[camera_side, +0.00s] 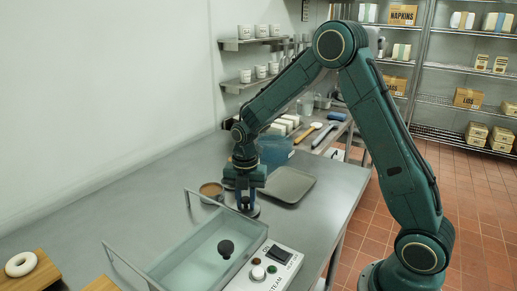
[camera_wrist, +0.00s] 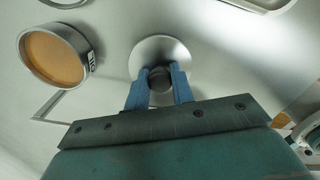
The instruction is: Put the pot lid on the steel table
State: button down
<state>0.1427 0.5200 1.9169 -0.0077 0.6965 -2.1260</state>
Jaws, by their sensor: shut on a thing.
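The pot lid (camera_wrist: 160,50) is a silver disc with a dark knob (camera_wrist: 160,77). In the wrist view my gripper (camera_wrist: 157,85) has its two blue fingers closed on either side of the knob. In the side view my gripper (camera_side: 243,200) points down over the steel table (camera_side: 150,215), and the lid's rim (camera_side: 254,211) shows below it. The lid looks level and low, at or just above the table; I cannot tell whether it touches. A round pot (camera_side: 211,189) with orange-brown contents stands uncovered just left of it, also in the wrist view (camera_wrist: 55,55).
A grey tray (camera_side: 290,185) lies right of my gripper, with a blue bin (camera_side: 275,150) behind. A bagel (camera_side: 21,264) is at left.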

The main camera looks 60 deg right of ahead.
aim_at(246, 198)
jog(key=shift+f, duration=0.2)
jog(key=c, duration=1.2)
grip_release()
jog(key=shift+r, duration=0.15)
notch_tip(246, 198, up, 12)
jog(key=shift+r, duration=0.1)
jog(key=shift+s, duration=0.15)
